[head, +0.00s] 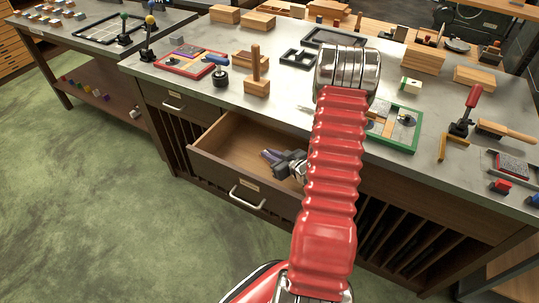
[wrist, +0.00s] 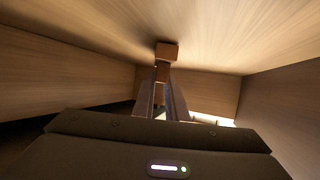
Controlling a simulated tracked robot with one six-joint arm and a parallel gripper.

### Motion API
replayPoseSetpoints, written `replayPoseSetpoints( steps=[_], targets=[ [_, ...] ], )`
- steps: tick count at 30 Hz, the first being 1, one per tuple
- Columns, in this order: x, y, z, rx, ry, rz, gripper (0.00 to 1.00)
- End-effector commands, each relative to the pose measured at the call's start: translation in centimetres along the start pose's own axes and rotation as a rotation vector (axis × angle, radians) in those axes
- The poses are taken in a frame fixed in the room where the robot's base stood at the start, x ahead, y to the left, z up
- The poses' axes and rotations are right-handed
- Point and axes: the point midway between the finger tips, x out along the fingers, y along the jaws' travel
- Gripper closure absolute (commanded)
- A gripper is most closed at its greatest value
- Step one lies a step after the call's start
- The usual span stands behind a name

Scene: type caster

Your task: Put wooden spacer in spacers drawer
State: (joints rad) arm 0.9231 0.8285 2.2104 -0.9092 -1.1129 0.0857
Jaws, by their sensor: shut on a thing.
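The wooden spacer (wrist: 166,51) is a small brown block at the tips of my gripper in the wrist view. My gripper (wrist: 162,88) is shut on it. In the head view my gripper (head: 270,156) is inside the open drawer (head: 222,142), below the level of the bench top. The spacer cannot be made out in the head view. Wooden drawer surfaces surround the gripper in the wrist view. I cannot tell whether the spacer touches the drawer's bottom. The drawer has a pale label and a metal handle (head: 247,197) on its front.
A shut drawer (head: 178,104) lies above and left of the open one. The bench top (head: 217,92) holds a wooden block with an upright handle (head: 257,75), a green-framed tray (head: 399,130) and other tools. My red arm hides part of the bench. Green floor lies clear in front.

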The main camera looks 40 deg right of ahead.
Motion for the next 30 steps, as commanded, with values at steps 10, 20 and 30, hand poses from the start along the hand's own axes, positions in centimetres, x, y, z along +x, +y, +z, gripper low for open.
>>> replayPoseSetpoints(
  steps=[10, 20, 30],
  targets=[
    [0.08, 0.03, 0.22, 0.001, 0.000, 0.001, 1.00],
    [0.05, 0.04, 0.17, 0.001, 0.000, 0.001, 0.69],
    [-0.46, 0.08, -0.01, 0.002, 0.000, 0.002, 0.69]
  ],
)
